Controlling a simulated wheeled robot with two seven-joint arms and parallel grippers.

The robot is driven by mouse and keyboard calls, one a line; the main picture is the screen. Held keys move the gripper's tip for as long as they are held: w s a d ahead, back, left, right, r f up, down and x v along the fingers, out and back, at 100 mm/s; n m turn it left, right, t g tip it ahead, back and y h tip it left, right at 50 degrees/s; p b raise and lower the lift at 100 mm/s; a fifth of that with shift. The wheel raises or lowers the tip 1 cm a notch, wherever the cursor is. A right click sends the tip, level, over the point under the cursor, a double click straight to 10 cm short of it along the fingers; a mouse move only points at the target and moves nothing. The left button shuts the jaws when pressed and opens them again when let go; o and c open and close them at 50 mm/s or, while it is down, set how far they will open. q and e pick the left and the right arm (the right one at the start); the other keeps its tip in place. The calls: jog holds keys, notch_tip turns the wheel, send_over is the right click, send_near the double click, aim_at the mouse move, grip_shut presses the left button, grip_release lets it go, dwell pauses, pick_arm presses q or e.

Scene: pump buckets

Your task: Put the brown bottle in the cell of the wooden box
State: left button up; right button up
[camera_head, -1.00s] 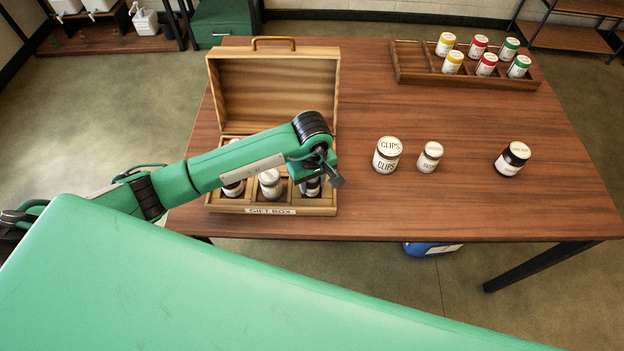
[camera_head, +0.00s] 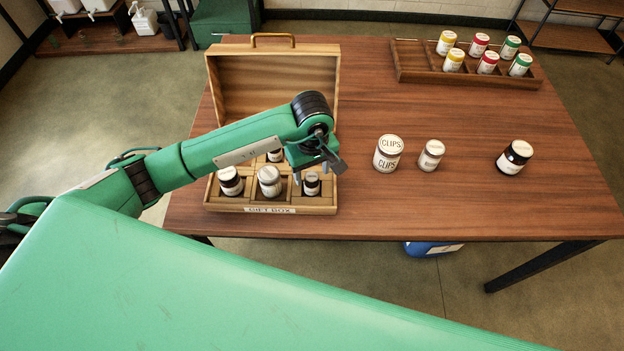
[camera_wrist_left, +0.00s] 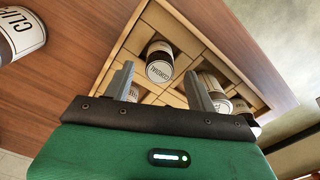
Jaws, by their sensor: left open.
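The wooden box (camera_head: 212,204) stands open on the table, lid up, with a divided tray. A small dark brown bottle (camera_head: 312,184) with a pale top stands in its front right cell. In the left wrist view a brown bottle with a white labelled top (camera_wrist_left: 160,62) sits in a corner cell and looks like the same one. My left gripper (camera_head: 316,168) is open and empty just above that side of the box. In the wrist view its fingers (camera_wrist_left: 158,72) appear on either side of the bottle, apart from it. My right gripper is not in view.
Other jars (camera_head: 269,181) stand in the box; my gripper hides part of its back right. A CLIPS jar (camera_head: 387,154), a smaller jar (camera_head: 431,155) and a dark jar (camera_head: 514,157) stand to the right. A rack (camera_head: 470,78) of coloured-lid jars is behind. The front right tabletop is clear.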

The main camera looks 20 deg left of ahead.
aim_at(312, 177)
pick_arm(q)
notch_tip(312, 177, up, 6)
jog(key=shift+b, duration=0.7)
jog(key=shift+r, duration=0.85)
